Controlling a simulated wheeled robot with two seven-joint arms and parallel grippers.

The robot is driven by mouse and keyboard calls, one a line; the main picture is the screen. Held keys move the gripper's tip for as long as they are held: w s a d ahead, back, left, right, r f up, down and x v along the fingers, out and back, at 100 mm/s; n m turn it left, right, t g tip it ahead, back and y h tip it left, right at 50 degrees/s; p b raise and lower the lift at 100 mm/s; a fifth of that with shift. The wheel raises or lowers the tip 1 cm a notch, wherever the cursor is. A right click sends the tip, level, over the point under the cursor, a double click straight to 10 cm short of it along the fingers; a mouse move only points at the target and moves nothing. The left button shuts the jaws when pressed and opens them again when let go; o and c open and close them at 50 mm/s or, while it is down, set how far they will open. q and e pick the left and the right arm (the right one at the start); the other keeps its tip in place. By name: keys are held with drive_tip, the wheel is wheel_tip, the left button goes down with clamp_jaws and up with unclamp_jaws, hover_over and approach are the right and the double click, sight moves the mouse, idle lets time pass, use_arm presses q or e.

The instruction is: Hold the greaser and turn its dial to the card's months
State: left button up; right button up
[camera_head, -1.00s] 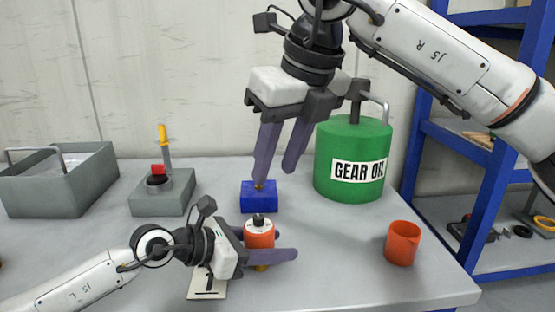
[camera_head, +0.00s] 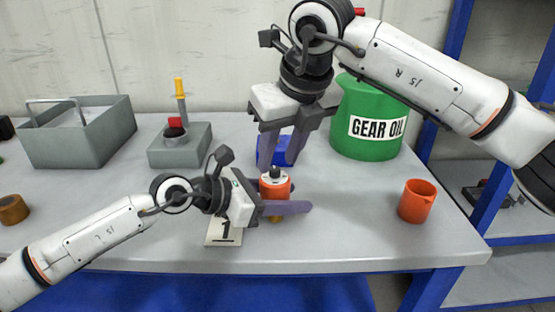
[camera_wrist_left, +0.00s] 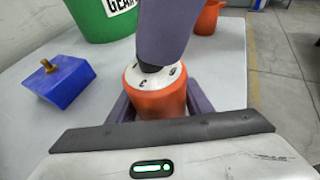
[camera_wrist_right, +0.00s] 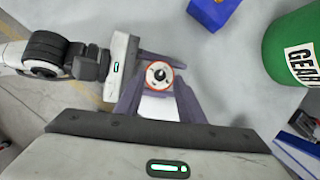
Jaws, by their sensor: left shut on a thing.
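The greaser (camera_head: 276,187) is an orange cylinder with a white marked dial (camera_wrist_left: 158,80) and a black knob on top. It stands upright in my left gripper (camera_head: 300,198), which is shut around its body. In the right wrist view the dial (camera_wrist_right: 159,75) faces the camera with the knob at its centre. My right gripper (camera_head: 279,166) points down just above the greaser. Its fingers are apart, to either side of the knob in the right wrist view. One finger hides part of the dial in the left wrist view. The card (camera_head: 224,231) shows a "1" and is partly covered by my left gripper.
A blue block (camera_head: 265,150) with a brass fitting stands behind the greaser. The green gear oil can (camera_head: 362,145) is behind right, an orange cup (camera_head: 417,201) right. A grey block with a yellow-handled tool (camera_head: 180,152) and a grey tray (camera_head: 75,145) are left.

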drive_tip(key=shift+x, duration=1.05)
clamp_jaws()
drive_tip(key=shift+a+r+m+t+h, duration=0.1)
drive_tip(key=shift+m+t+h, duration=0.3)
drive_tip(key=shift+m, duration=1.2)
unclamp_jaws()
